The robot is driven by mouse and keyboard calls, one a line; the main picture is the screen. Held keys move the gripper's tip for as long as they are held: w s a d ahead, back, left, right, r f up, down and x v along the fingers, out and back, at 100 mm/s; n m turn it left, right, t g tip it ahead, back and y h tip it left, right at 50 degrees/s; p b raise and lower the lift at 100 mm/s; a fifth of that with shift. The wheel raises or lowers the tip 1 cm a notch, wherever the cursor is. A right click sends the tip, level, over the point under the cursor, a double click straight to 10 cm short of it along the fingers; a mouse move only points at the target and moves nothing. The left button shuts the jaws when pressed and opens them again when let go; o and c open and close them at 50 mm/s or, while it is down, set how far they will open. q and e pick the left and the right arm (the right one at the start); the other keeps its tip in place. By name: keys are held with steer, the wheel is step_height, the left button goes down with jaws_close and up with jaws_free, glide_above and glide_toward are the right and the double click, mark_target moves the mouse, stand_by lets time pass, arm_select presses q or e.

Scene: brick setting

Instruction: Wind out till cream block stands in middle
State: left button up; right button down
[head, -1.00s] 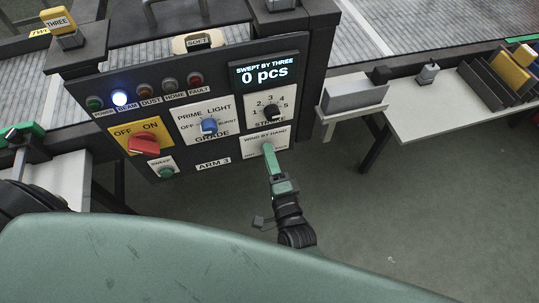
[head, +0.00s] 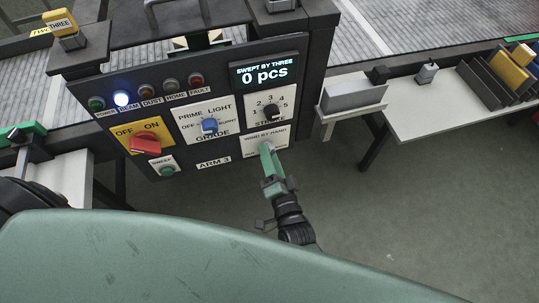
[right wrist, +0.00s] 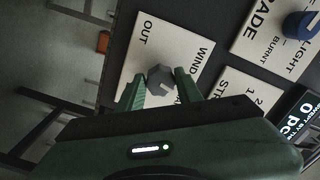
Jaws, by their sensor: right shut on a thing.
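My right gripper (head: 266,152) is at the WIND BY HAND plate (head: 256,142) low on the black panel. In the right wrist view its green fingers (right wrist: 160,86) are shut on a grey faceted knob (right wrist: 160,76), on a cream plate lettered OUT and WIND. In the head view the fingers hide that knob. At the panel's top edge, two cream pieces with dark wedge marks, one on the left (head: 180,43) and one on the right, flank a dark green part (head: 200,40). I cannot tell which is the cream block. My left arm is at the left edge, its gripper unclear.
The panel also has a red OFF/ON switch (head: 145,143), a blue GRADE knob (head: 209,125), a black STROKE knob (head: 271,111) and a display (head: 264,73) reading 0 pcs. A white table (head: 430,105) stands right. Belts run behind.

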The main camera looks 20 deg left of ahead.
steer(key=c, duration=0.9)
jaws_free()
steer(key=shift+c, duration=0.2)
steer(key=v, duration=0.8)
steer(key=shift+f, duration=0.1)
